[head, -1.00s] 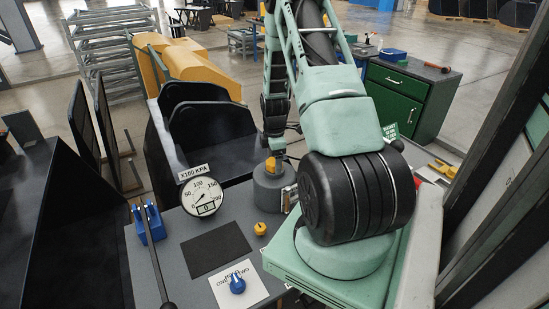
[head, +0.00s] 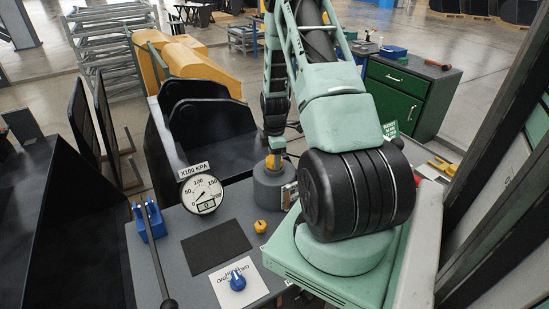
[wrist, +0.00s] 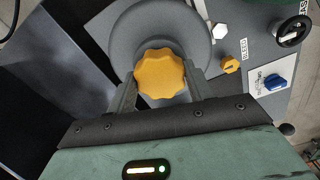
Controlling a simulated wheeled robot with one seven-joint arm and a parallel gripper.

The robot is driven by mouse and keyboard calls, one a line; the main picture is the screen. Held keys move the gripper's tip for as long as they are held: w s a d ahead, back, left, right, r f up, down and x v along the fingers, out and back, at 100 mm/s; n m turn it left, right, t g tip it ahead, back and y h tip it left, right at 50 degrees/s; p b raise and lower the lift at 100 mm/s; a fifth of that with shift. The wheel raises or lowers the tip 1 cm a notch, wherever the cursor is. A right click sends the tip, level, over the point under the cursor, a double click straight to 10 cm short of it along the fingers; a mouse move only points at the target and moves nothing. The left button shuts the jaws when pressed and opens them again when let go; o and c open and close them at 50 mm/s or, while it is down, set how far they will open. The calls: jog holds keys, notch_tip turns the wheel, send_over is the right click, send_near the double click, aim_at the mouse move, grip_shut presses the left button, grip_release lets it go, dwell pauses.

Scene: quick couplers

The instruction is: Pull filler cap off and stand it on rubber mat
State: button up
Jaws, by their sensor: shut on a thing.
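The filler cap is a yellow lobed knob (wrist: 160,73) in the wrist view, between the two fingers of my gripper (wrist: 160,88). My gripper is shut on it. In the head view the cap (head: 273,164) shows at the top of the grey round filler neck (head: 270,194), under my gripper (head: 274,154). I cannot tell whether it is seated or slightly raised. The grey neck (wrist: 118,25) also shows behind the cap in the wrist view. The black rubber mat (head: 216,247) lies flat and bare on the grey bench top, nearer and left of the neck.
A pressure gauge (head: 202,193) stands behind the mat. A small yellow knob (head: 260,227) is right of it, and a blue knob on a white plate (head: 237,281) is in front. A lever with a blue base (head: 150,221) stands at left. Dark bins (head: 205,130) lie behind.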

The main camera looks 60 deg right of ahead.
jog(key=shift+r+p, duration=0.85)
jog(key=shift+r, duration=0.65)
jog(key=shift+r, duration=0.15)
jog(key=shift+r+p, duration=1.45)
jog(key=shift+r, duration=0.55)
jog(key=shift+s+a+f, duration=0.1)
